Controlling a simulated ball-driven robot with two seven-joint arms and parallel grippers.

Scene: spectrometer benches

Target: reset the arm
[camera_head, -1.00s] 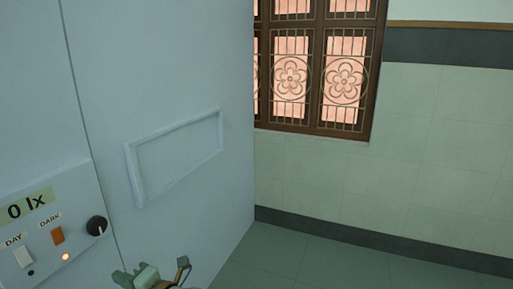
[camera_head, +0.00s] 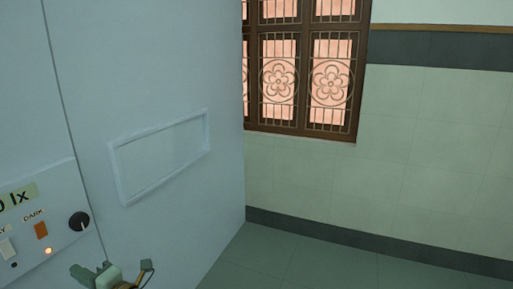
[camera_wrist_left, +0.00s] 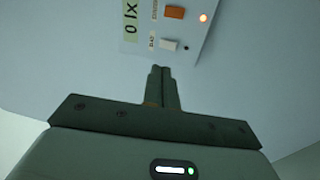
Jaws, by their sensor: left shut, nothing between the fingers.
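My left gripper (camera_head: 108,274) is at the bottom left of the head view, in front of the pale blue cabinet wall (camera_head: 150,60). In the left wrist view my left gripper (camera_wrist_left: 160,70) has its two fingers together, with nothing between them. The fingertips point at the cabinet face just below the switch panel (camera_wrist_left: 195,30) as pictured; I cannot tell whether they touch it. The panel also shows in the head view, with the orange DARK switch (camera_head: 41,230), a white switch (camera_head: 7,249), a black knob (camera_head: 79,221) and a lit orange lamp (camera_head: 48,251). My right gripper is not in view.
A framed rectangular panel (camera_head: 162,158) is on the cabinet wall above the gripper. Tiled floor (camera_head: 300,268) is clear to the right, up to a tiled wall (camera_head: 420,150) with a barred window (camera_head: 304,80).

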